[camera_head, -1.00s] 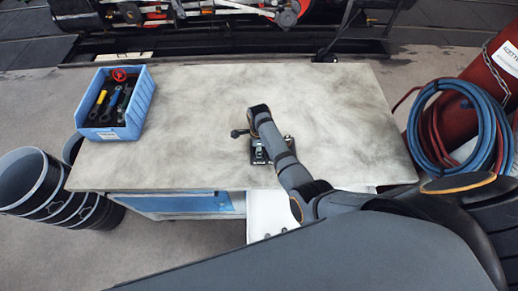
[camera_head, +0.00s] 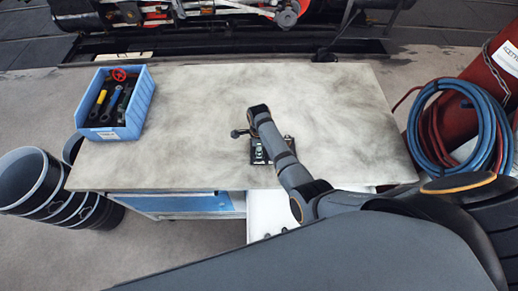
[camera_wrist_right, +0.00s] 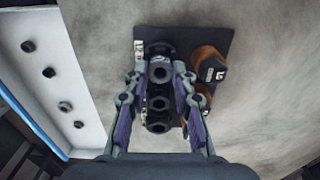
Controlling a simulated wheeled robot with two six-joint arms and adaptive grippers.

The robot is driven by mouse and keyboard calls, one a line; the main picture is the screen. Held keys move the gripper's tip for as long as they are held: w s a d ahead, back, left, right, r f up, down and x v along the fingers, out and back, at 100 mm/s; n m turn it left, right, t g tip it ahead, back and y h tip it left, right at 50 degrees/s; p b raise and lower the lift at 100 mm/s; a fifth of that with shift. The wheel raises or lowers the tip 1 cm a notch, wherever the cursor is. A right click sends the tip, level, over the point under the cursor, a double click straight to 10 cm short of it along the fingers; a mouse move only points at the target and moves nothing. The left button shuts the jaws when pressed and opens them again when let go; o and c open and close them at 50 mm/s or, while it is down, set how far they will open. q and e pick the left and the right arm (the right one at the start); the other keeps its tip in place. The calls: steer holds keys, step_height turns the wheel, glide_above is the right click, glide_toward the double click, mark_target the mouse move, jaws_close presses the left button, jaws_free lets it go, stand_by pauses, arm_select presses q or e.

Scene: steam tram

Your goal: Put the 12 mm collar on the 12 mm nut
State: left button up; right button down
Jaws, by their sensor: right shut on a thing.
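In the right wrist view, my right gripper (camera_wrist_right: 160,80) is shut on a grey ring-shaped piece (camera_wrist_right: 160,72), which looks like the collar, with its dark hole facing the camera. It is over a dark plate (camera_wrist_right: 220,42). Below it in the picture, in line between the fingers, are more dark pieces with holes, which look like nuts (camera_wrist_right: 158,104). I cannot tell which is the 12 mm one, or whether the collar touches a nut. In the head view, my right arm hides most of the plate (camera_head: 257,158). My left gripper is not in view.
Brown and black pieces with pale labels (camera_wrist_right: 209,65) stand right beside the fingers. A blue bin (camera_head: 120,132) of tools is at the left end of the grey bench top (camera_head: 200,110). The bench middle is clear.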

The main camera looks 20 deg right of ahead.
steer(key=shift+f, duration=0.1)
stand_by(0.3)
steer(key=c, duration=0.8)
jaws_free()
steer(key=shift+c, duration=0.2)
step_height(320, 180, up, 7)
stand_by(0.9)
